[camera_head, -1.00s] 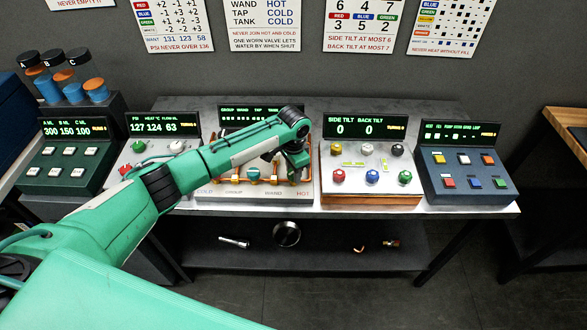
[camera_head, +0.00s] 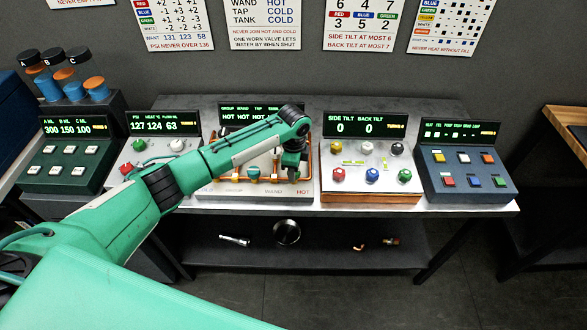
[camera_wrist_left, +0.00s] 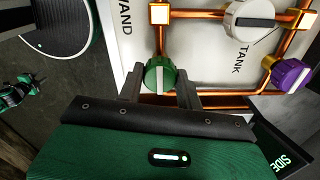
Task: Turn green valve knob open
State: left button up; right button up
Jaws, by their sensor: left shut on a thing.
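The green valve knob (camera_wrist_left: 159,74) has a pale stripe and sits on copper piping on a white panel in the left wrist view. My left gripper (camera_wrist_left: 160,88) is shut on it, one finger on each side. In the head view my left gripper (camera_head: 292,166) is at the right side of the piped valve panel (camera_head: 215,190), and I cannot make out the green knob behind it. The panel's display (camera_head: 243,113) shows HOT several times, partly hidden by my arm. My right gripper is not in view.
A white knob (camera_wrist_left: 252,18) and a purple knob (camera_wrist_left: 290,76) sit on the piping near the green one. The tilt panel (camera_head: 370,196) stands close on the right, the PSI panel (camera_head: 130,182) on the left. Loose parts lie on the lower shelf (camera_head: 325,250).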

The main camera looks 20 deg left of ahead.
pick_arm(q)
jog(key=shift+w+r, duration=0.1)
dwell(0.4)
jog(key=o, duration=1)
jog(key=shift+r, duration=0.35)
notch_tip(320, 180, up, 13)
jog(key=b, duration=0.4)
jog(key=shift+b, duration=0.3)
